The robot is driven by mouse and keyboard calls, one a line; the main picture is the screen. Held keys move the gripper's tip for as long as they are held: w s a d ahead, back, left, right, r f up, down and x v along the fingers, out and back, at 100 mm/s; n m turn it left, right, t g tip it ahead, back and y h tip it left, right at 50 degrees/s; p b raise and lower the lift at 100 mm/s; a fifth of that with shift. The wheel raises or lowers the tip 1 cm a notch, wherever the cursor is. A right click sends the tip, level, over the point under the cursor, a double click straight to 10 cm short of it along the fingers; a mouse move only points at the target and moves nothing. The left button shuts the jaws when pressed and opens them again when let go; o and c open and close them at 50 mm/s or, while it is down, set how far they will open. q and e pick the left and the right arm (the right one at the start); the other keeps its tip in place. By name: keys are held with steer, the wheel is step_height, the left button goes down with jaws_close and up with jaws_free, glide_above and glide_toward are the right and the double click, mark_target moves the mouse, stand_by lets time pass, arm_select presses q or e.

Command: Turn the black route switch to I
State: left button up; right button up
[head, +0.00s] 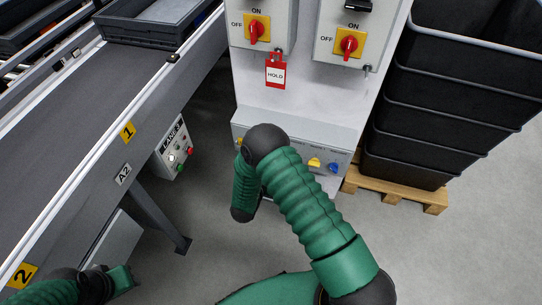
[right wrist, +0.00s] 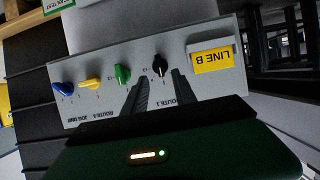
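The black route switch (right wrist: 160,66) sits on the grey LINE B panel (right wrist: 205,92), which appears upside down in the right wrist view. It is beside the green knob, above the "ROUTE" lettering. My right gripper (right wrist: 161,78) is open, its two dark fingers pointing at the black switch, one on each side in the picture. I cannot tell whether they touch it. The switch's position marks are too small to read. In the head view my right arm hides the black switch and the gripper. Part of my left arm shows at the lower left, without clear fingers.
The panel also carries a green knob (right wrist: 122,74), a yellow knob (right wrist: 91,82) and a blue knob (right wrist: 64,89). Above are red ON/OFF switches (head: 257,30) and a red HOLD tag (head: 275,73). A conveyor (head: 100,90) runs left; stacked black crates (head: 430,105) stand right.

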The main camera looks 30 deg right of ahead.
steer(key=p+v, duration=0.2)
steer(key=v, duration=0.8)
steer(key=shift+s, duration=0.1)
